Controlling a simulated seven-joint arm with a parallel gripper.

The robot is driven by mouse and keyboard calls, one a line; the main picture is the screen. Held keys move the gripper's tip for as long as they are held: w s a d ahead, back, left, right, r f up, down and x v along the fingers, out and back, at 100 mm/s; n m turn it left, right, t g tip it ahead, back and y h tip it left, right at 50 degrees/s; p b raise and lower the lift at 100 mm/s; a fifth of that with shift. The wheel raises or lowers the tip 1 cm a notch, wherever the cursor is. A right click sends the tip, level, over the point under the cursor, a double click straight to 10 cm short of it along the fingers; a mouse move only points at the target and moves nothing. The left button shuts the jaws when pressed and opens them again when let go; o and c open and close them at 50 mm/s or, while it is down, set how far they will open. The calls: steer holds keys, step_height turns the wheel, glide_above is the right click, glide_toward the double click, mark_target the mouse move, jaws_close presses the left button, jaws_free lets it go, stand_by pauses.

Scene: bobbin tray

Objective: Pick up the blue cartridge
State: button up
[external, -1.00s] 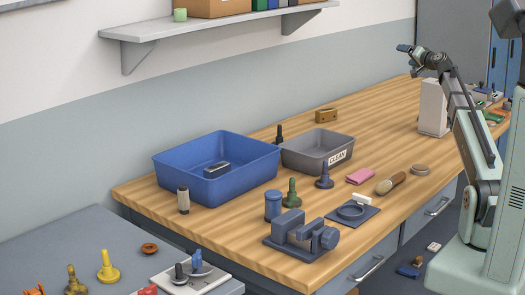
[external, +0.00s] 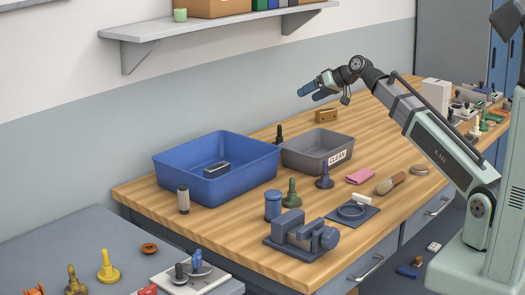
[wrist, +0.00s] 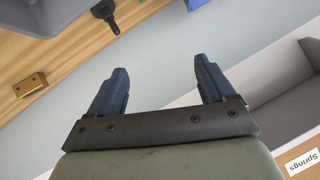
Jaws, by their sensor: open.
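My gripper (external: 309,93) is raised high above the back of the wooden bench, fingers pointing left. In the wrist view its two blue fingers (wrist: 160,66) are wide apart with nothing between them. A blue capped cylinder (external: 273,205) stands upright near the bench's front left, well below and away from my gripper. It may be the blue cartridge, but I cannot tell for sure. A smaller blue piece (external: 196,260) stands on the white plate at the lower left. Neither is recognizable in the wrist view.
A blue bin (external: 215,190) holds a dark block; a grey CLEAN bin (external: 318,165) is beside it. A green peg (external: 291,193), dark vise (external: 302,235) and brush (external: 391,183) stand or lie nearby. A shelf (external: 210,30) is on the wall.

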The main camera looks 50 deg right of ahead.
steer(key=s+a+f+n+g+y, duration=0.1)
steer(key=s+a+f+n+g, duration=0.15)
steer(key=a, duration=0.75)
steer(key=s+a+f+n+g, duration=0.15)
steer(key=s+a, duration=0.25)
steer(key=a, duration=0.6)
steer(key=n+g+h, duration=0.1)
steer(key=n+g, duration=0.2)
steer(key=n, duration=0.2)
glide_toward(275, 193)
steer(key=shift+x, duration=6.45)
steer(key=c, duration=1.2)
steer(key=shift+o, duration=0.2)
steer(key=shift+r, duration=0.1)
